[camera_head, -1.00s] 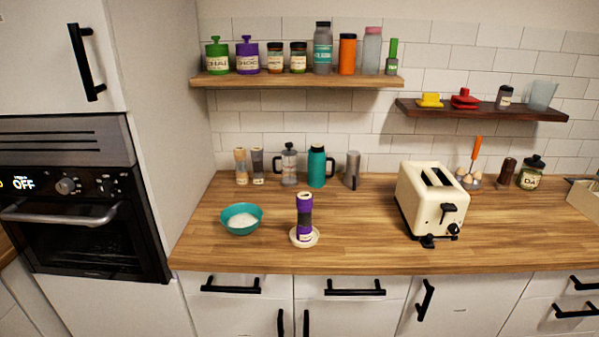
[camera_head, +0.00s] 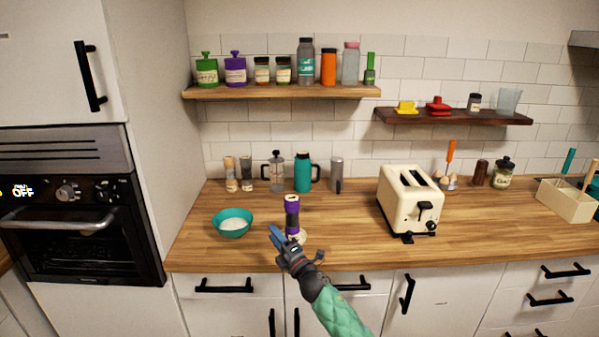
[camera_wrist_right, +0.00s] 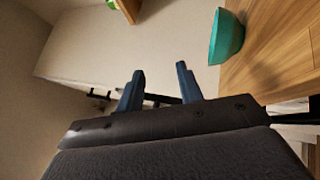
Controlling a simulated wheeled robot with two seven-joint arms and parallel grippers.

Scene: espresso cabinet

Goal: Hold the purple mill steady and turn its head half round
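The purple mill (camera_head: 292,216) stands upright on a small pale saucer (camera_head: 301,238) near the counter's front edge. It has a purple head, a dark middle and a purple base, partly hidden by my right gripper. My right gripper (camera_head: 274,234) is in front of the mill and just left of its base, not holding it. In the right wrist view its two blue fingers (camera_wrist_right: 160,86) are spread apart with nothing between them. My left gripper is not in view.
A teal bowl (camera_head: 233,223) of white contents stands left of the mill. A cream toaster (camera_head: 408,203) stands to the right. Several jars, mills and a teal flask (camera_head: 303,172) line the wall behind. The counter between mill and toaster is clear.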

